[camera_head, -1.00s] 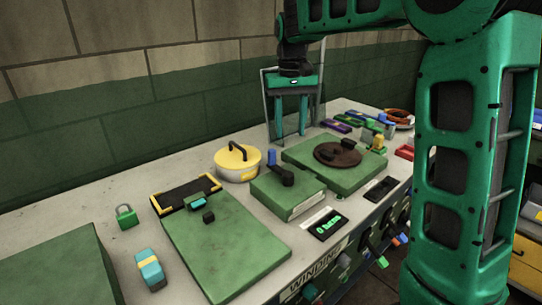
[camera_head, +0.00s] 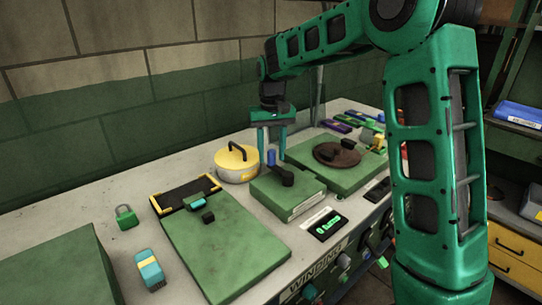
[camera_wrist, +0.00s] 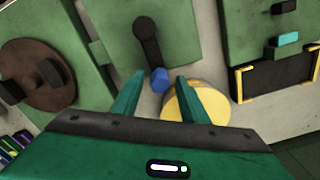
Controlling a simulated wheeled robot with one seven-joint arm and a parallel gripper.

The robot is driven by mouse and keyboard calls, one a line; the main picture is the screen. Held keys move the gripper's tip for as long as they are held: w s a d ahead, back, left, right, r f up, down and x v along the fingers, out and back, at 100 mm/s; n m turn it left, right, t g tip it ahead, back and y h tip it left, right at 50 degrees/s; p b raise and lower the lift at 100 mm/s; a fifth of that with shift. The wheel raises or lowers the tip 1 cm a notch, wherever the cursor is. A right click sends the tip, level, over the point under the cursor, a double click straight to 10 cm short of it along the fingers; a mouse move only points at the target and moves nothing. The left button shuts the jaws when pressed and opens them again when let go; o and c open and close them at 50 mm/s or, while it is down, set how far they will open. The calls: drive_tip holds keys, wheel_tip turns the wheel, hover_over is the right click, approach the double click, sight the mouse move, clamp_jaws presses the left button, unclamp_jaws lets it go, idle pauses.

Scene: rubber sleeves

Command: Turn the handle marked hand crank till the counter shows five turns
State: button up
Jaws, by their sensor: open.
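The hand crank is a black arm (camera_head: 284,177) with an upright blue knob (camera_head: 271,158), mounted on a green box (camera_head: 290,196). In the wrist view the black arm (camera_wrist: 147,38) ends at the blue knob (camera_wrist: 159,78). The counter (camera_head: 324,224) in front of the box shows a green reading that looks like 0 turns. My gripper (camera_head: 271,150) is open and points down above the crank. In the wrist view the blue knob lies just beyond and between the two fingertips (camera_wrist: 160,76). Whether the fingers are level with the knob is hard to tell.
A yellow lidded pot (camera_head: 238,164) stands close to the left of the gripper. A green plate with a brown disc (camera_head: 337,155) is to the right. A green board (camera_head: 225,245), padlock (camera_head: 126,217) and blue-yellow block (camera_head: 150,270) lie to the left.

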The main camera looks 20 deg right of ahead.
drive_tip(key=shift+f, duration=0.45)
clamp_jaws()
